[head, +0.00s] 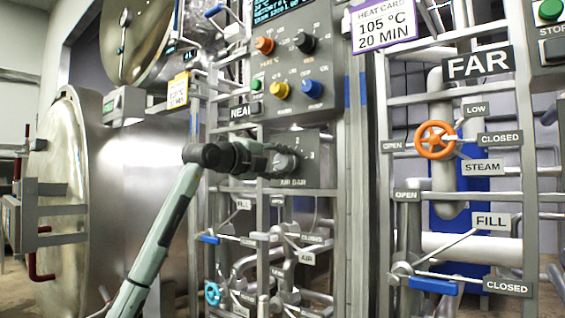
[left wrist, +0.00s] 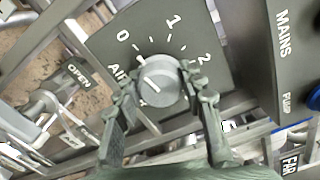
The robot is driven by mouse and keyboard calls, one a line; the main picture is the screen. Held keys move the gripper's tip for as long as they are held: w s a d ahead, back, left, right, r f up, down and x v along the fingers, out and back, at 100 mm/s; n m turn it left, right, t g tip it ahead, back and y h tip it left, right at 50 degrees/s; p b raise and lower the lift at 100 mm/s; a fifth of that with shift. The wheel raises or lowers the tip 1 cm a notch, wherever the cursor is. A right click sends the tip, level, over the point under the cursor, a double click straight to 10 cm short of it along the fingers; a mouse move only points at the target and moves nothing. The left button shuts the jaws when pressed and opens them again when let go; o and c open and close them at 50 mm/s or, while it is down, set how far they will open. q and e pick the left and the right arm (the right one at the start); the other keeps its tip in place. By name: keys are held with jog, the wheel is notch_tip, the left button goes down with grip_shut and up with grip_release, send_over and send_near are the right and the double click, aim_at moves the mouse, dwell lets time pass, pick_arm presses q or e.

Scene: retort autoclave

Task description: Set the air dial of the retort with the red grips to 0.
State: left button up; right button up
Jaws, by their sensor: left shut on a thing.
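The air dial (head: 285,163) is a round grey knob on a dark plate (head: 318,172) marked AIR BAR, under the near control panel. In the left wrist view the dial (left wrist: 158,82) shows the marks 0, 1 and 2 around it and a short pale line on its face. The retort with red grips (head: 140,190) stands at the left. My right gripper is out of view.
Above the dial, the control panel (head: 265,70) has orange, black, yellow and blue knobs. Pipes and valve levers crowd below it. A FAR sign (head: 478,65) and an orange handwheel (head: 435,140) are at the right. A MAINS panel (left wrist: 285,60) is beside the dial plate.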

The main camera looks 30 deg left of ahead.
pick_arm(q)
jog(key=shift+n, duration=0.5)
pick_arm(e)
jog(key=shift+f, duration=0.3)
pick_arm(q)
jog(key=o, duration=1.2)
jog(key=s, duration=0.8)
jog(key=s+a, duration=0.1)
jog(key=s, duration=0.3)
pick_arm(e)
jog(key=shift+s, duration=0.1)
